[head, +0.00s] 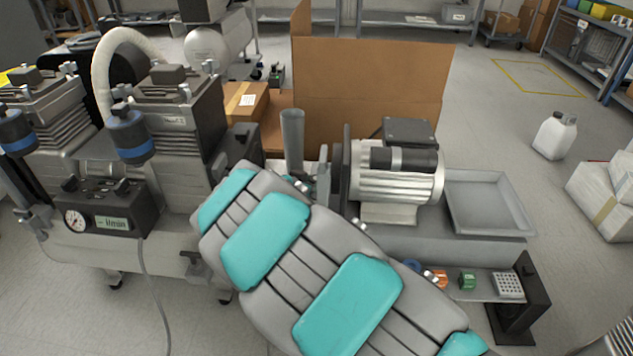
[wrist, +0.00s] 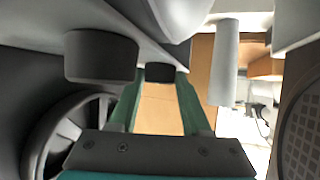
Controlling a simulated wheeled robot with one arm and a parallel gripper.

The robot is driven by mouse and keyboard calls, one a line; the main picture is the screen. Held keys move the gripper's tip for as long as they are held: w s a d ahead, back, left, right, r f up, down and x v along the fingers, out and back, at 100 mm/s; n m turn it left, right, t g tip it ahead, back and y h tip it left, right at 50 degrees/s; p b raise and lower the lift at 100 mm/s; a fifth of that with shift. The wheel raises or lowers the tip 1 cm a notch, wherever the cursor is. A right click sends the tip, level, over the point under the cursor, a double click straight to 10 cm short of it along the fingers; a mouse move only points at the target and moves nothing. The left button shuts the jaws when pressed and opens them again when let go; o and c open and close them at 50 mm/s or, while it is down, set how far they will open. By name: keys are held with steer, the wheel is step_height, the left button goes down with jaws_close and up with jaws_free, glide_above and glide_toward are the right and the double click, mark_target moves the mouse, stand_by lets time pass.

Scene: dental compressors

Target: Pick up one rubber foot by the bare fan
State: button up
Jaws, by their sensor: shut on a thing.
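In the wrist view, the two teal fingers of my gripper (wrist: 163,82) close on a small dark rubber foot (wrist: 167,73) between their tips. A second, larger-looking dark rubber foot (wrist: 100,55) is beside the left finger, against the grey surface along the top of the picture. The dark fan (wrist: 72,142) shows at lower left of the wrist view. In the head view, the bare fan (head: 344,168) is at the left end of the finned motor (head: 400,185). My own arm hides the gripper and the feet there. I cannot tell whether the held foot touches the surface.
A grey upright tube (head: 292,140) stands left of the fan; it also shows in the wrist view (wrist: 226,60). A cardboard box (head: 370,90) is behind the motor. A grey tray (head: 487,205) lies to its right. A compressor (head: 180,125) fills the left.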

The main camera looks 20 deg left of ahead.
jaws_close()
